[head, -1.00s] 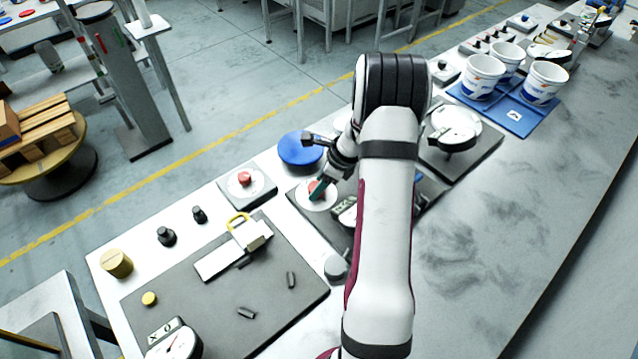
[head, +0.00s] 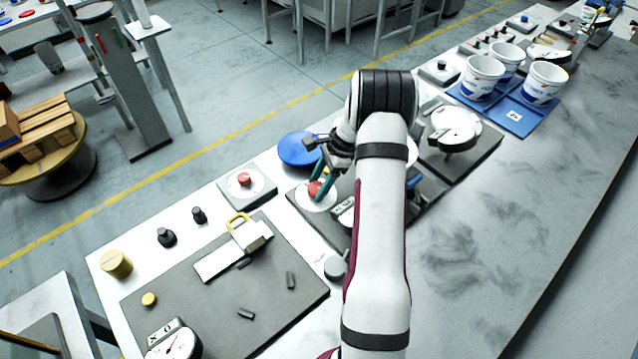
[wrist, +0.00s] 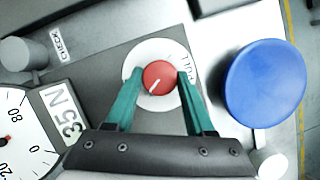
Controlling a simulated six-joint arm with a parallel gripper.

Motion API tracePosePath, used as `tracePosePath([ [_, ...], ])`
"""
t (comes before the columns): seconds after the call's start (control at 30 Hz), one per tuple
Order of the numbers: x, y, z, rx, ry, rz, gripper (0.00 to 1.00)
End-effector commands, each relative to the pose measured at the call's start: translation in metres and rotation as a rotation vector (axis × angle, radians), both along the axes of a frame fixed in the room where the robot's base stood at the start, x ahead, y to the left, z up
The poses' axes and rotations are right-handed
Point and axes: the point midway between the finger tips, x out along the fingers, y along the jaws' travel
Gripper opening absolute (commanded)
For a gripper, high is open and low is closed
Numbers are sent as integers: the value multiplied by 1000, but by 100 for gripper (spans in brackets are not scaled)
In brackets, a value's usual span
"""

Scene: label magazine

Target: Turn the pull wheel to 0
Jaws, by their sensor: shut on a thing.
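The pull wheel is a round red knob (wrist: 159,78) on a white dial disc (wrist: 150,48), with PULL printed at the disc's right side in the wrist view. A white line on the knob points to the lower left there. In the head view the knob (head: 314,188) shows small, left of my arm. My gripper (wrist: 159,74) has one teal finger on each side of the knob and is shut on it. In the head view my gripper (head: 318,187) reaches down onto the disc. I cannot read any 0 mark beside the knob.
A blue round disc (wrist: 265,83) is right of the knob in the wrist view. A readout plate showing 35 N (wrist: 62,112), a gauge (wrist: 20,130) and a grey CHECK button (wrist: 15,53) are left. A red button box (head: 246,182) stands left in the head view.

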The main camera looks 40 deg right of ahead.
Motion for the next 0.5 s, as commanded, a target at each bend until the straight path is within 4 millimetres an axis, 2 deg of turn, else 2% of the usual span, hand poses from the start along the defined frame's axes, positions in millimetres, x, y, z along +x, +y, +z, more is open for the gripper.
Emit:
tracePosePath([
  [0.5, 4, 0, 0, 1, 0, 490, 0],
])
